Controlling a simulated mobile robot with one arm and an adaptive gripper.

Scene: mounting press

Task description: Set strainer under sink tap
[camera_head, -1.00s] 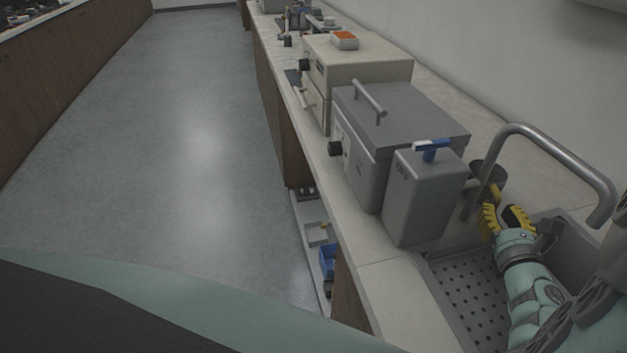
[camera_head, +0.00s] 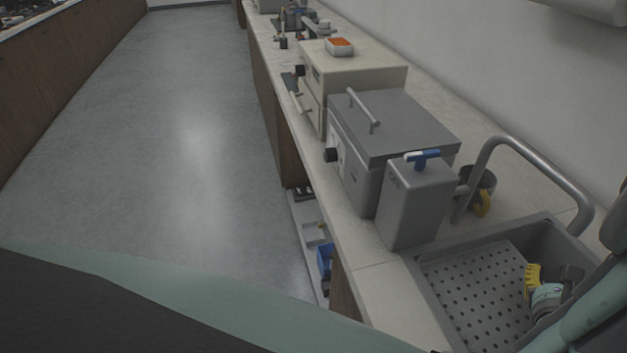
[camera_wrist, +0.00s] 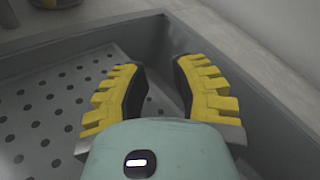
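A dark grey cup-shaped vessel with a yellow handle (camera_head: 480,190) stands on the counter behind the sink, beside the base of the tap. It may be the strainer; its perforations, if any, are too small to tell. Its lower edge also shows at the top left of the wrist view (camera_wrist: 55,4). The grey bent tap (camera_head: 540,166) arches over the back of the sink (camera_head: 418,268). My gripper (camera_head: 540,280) is down at the right side of the sink, apart from the vessel. In the wrist view its yellow-padded fingers (camera_wrist: 157,68) are spread with nothing between them.
A tall grey box with a blue-topped lever (camera_head: 412,205) stands left of the tap. Behind it are a grey lidded box (camera_head: 390,125) and a beige unit (camera_head: 355,75). The perforated sink floor (camera_head: 480,295) is clear left of my gripper. A wall runs along the right.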

